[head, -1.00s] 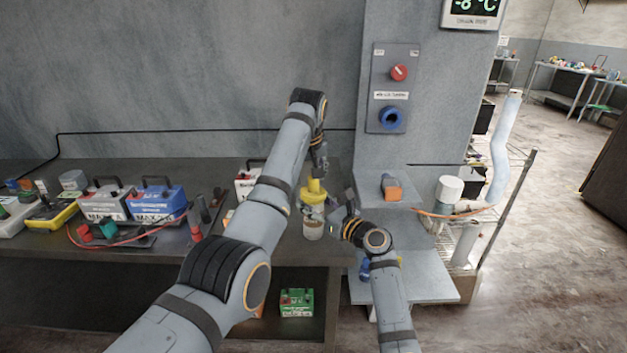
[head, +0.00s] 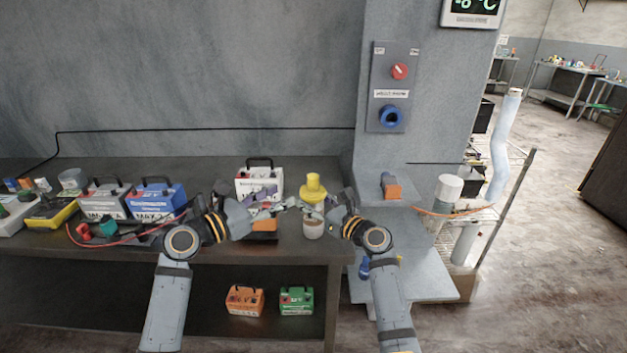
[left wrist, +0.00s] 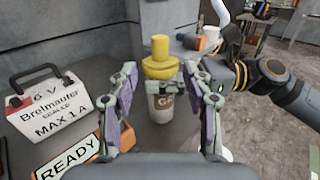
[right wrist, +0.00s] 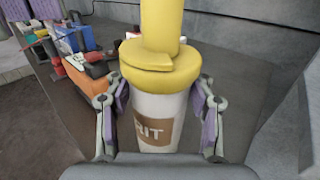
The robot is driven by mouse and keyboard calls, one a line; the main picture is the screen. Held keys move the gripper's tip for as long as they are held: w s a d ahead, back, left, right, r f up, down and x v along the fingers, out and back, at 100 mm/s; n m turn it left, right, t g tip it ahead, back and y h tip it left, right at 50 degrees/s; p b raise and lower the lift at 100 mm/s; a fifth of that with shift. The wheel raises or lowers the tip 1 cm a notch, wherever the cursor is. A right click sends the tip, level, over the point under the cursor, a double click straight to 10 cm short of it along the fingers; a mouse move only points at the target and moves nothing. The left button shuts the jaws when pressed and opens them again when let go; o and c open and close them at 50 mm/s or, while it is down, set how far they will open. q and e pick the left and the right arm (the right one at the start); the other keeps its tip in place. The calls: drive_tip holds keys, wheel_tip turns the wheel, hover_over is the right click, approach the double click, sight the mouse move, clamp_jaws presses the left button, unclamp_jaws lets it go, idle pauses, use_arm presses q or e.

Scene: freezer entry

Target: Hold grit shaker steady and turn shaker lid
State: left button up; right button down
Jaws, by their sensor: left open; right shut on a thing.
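The grit shaker has a white body (head: 313,229) with a brown label and a yellow lid (head: 313,188) with a raised knob. It stands upright near the right end of the bench. My right gripper (head: 331,211) is shut on the body below the lid; the right wrist view shows its fingers on either side of the body (right wrist: 150,108). My left gripper (head: 286,207) is open and empty, left of the shaker. In the left wrist view the lid (left wrist: 160,66) appears between its spread fingers, farther off and apart from them.
A white battery (head: 258,182) stands behind my left gripper, with an orange item below it. Blue (head: 160,197) and grey batteries stand farther left, with a red cable. To the right are a wall panel with a red knob (head: 399,72) and a grey shelf.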

sight(309, 182)
use_arm(q)
drive_tip(key=x, duration=1.2)
drive_tip(key=shift+w, duration=0.1)
drive_tip(key=shift+c, duration=0.4)
drive_tip(key=c, duration=1)
drive_tip(key=shift+d+t, duration=0.1)
drive_tip(key=shift+t, duration=0.2)
clamp_jaws()
